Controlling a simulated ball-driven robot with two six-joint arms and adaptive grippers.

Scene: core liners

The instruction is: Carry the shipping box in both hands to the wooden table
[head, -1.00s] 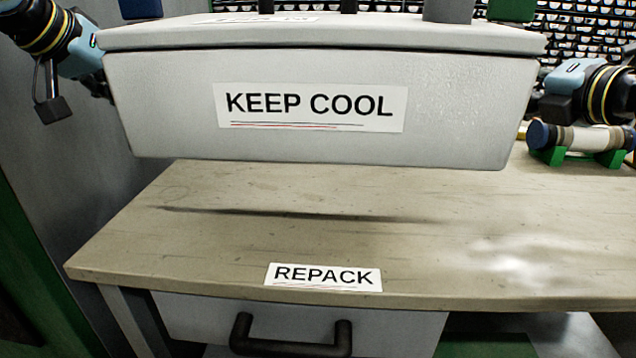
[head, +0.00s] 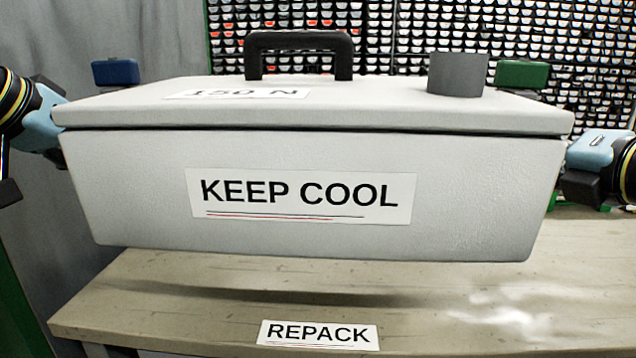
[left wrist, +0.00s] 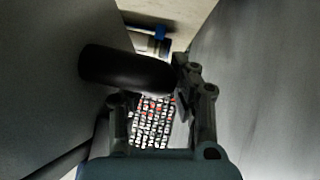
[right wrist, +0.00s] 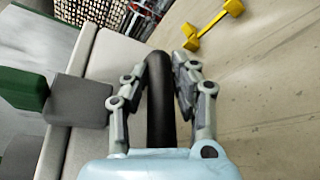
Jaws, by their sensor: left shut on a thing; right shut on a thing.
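The shipping box (head: 480,190) is light grey with a lid, a black top handle and a KEEP COOL label. It hangs roughly level above the wooden table (head: 130,300), with a shadow on the tabletop below it. My left gripper (left wrist: 155,92) is shut at the black side handle (left wrist: 120,67) on the box's left end. My right gripper (right wrist: 163,75) is shut around the black side handle (right wrist: 160,115) on the right end. In the head view, both arms reach the box's ends, and the fingertips are mostly hidden.
The table's front edge carries a REPACK label (head: 318,334). A yellow bar-shaped thing (right wrist: 212,25) lies on the tabletop beside the box. A rack of many small bins (head: 430,35) stands behind. A grey wall (head: 140,40) rises at left. The box hides much of the tabletop.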

